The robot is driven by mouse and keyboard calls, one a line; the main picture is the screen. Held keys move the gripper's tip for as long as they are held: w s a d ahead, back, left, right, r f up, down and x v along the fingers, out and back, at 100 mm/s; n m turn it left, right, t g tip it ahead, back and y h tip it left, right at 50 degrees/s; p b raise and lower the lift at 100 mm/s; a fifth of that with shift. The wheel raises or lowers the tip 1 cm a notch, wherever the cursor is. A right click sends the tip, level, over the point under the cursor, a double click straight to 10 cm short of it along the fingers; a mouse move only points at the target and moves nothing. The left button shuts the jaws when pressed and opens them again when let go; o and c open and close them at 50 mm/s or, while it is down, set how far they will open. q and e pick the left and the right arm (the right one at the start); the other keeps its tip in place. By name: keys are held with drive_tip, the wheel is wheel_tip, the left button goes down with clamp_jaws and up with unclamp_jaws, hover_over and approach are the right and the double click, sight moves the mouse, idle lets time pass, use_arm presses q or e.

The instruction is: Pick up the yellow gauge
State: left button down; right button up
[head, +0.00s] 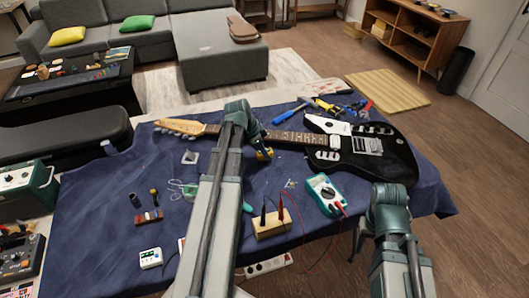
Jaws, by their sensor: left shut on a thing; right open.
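My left gripper (262,150) is above the middle of the blue cloth, beside the guitar neck. It is shut on a small yellow and dark thing (265,155), which looks like the yellow gauge; the arm and fingers hide part of it. I cannot tell whether it touches the cloth. My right gripper (361,236) is open near the table's front right edge, partly hidden by its own wrist.
A black electric guitar (385,163) lies across the blue cloth (95,215). A teal multimeter (325,194), a wooden block with probes (271,224) and a white meter (150,258) lie nearer. Several tools, including a blue-handled one (289,114), lie behind the guitar.

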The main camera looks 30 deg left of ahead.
use_arm(q)
wheel_tip(320, 180, up, 9)
drive_tip(key=p, duration=0.7)
drive_tip(key=shift+f+p, duration=0.2)
drive_tip(key=shift+p, duration=0.2)
use_arm(e)
wheel_tip(320, 180, up, 8)
drive_tip(key=shift+r, duration=0.25)
